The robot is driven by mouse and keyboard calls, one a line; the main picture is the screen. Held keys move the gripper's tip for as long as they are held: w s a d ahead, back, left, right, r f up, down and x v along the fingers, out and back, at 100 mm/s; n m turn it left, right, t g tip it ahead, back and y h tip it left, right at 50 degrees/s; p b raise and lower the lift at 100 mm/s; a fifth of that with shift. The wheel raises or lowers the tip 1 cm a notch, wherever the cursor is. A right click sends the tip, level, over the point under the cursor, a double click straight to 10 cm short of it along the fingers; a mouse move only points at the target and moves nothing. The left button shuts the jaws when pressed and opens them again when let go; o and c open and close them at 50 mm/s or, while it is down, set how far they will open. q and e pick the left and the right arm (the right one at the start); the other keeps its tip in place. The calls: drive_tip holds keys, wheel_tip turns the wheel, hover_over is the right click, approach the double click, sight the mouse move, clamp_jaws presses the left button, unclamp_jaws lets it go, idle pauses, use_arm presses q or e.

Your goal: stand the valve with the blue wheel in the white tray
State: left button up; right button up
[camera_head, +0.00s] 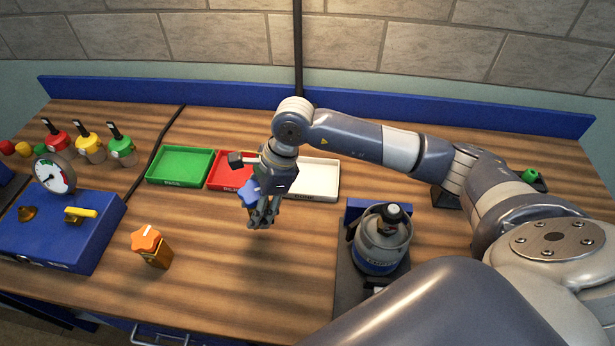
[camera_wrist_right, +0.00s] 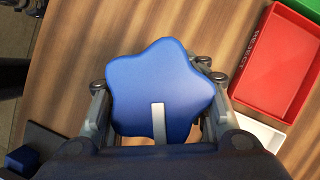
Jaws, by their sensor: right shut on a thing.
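The valve with the blue wheel (camera_head: 249,192) is in my right gripper (camera_head: 262,218), held above the table in front of the trays. In the right wrist view its star-shaped blue wheel (camera_wrist_right: 160,90) fills the middle, between the fingers of the gripper (camera_wrist_right: 160,112); the valve's body below the wheel is hidden. The white tray (camera_head: 322,178) stands behind and to the right of the gripper, partly covered by my right arm. A corner of it shows in the right wrist view (camera_wrist_right: 258,133). My left gripper is not in view.
A red tray (camera_head: 219,181) and a green tray (camera_head: 180,164) stand left of the white one. A valve with an orange wheel (camera_head: 148,243) stands front left, near a blue gauge box (camera_head: 60,235). A gas canister (camera_head: 381,243) stands on the right. The front middle is clear.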

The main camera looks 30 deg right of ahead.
drive_tip(key=m, duration=0.1)
drive_tip(key=w+m+t, duration=0.1)
drive_tip(key=m, duration=0.1)
drive_tip(key=w+m, duration=0.1)
drive_tip(key=m, duration=0.1)
drive_tip(key=shift+a+f+t+h+p, duration=0.1)
drive_tip(key=shift+a+t+h+p, duration=0.1)
drive_tip(key=shift+t+h+p, duration=0.2)
drive_tip(key=w+d+m, duration=0.1)
drive_tip(key=w+d, duration=0.2)
drive_tip(key=d, duration=0.1)
drive_tip(key=w+d+f+m+t+h+b, duration=0.1)
drive_tip(key=w+d+m, duration=0.1)
drive_tip(key=d, duration=0.3)
drive_tip(key=w+d+f+m, duration=0.1)
drive_tip(key=w+d+m, duration=0.1)
drive_tip(key=w+d, duration=0.2)
drive_tip(key=shift+w+d+f+h+b, duration=0.15)
drive_tip(key=shift+d+h+b, duration=0.2)
drive_tip(key=shift+d, duration=0.4)
drive_tip(key=f, duration=0.1)
drive_tip(key=f+b, duration=0.2)
drive_tip(key=shift+w+d+f, duration=0.15)
drive_tip(key=shift+d+f, duration=0.1)
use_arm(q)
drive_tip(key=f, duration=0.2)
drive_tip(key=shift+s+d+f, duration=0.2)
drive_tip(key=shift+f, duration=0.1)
use_arm(e)
drive_tip(key=o, duration=1.5)
